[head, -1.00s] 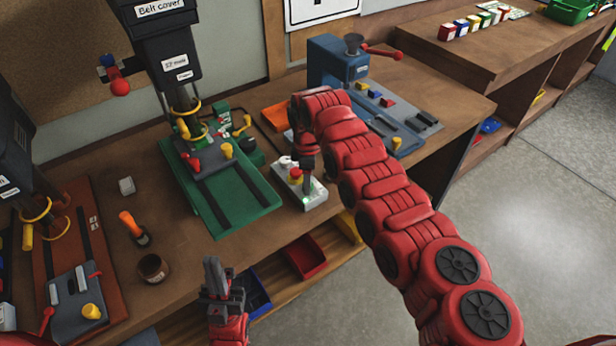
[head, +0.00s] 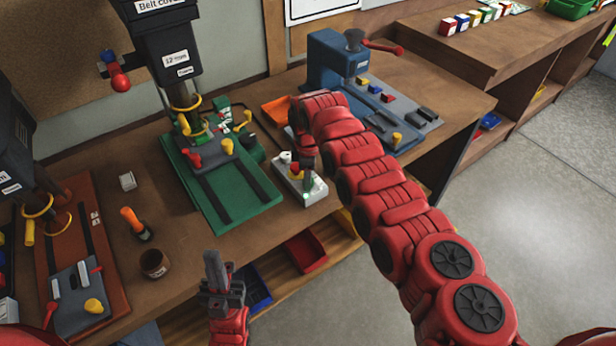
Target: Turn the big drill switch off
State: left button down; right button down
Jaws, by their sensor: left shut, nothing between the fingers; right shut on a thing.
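The big drill (head: 172,55) stands on the workbench with a green base plate (head: 240,195) under it. A pale switch box (head: 313,193) sits on the bench just right of that base, with small coloured controls on top. My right gripper (head: 307,177) reaches down onto the box from above and is shut on the switch there. Its fingers and wrist hide most of the switch, so I cannot tell its position. My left gripper (head: 215,268) is shut and empty, in front of the bench's front edge and well away from the box.
A blue machine (head: 337,62) with a grey base stands behind my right arm. An orange tray (head: 273,110) lies behind the switch box. A smaller drill with a red-brown base (head: 107,265), a brown cup (head: 155,264) and an orange-handled tool (head: 131,219) are at left. Bins sit below the bench.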

jog(key=shift+w+f+m+b, duration=0.15)
jog(key=shift+m+b, duration=0.45)
jog(key=shift+b, duration=0.3)
jog(key=m+b, duration=0.6)
jog(key=shift+b, duration=0.4)
jog(key=shift+m+b, duration=0.8)
jog(key=shift+m, duration=0.4)
jog(key=shift+m+h+b, duration=0.3)
jog(key=shift+m+b, duration=0.15)
jog(key=shift+m, duration=0.65)
jog(key=shift+c, duration=2.2)
grip_release()
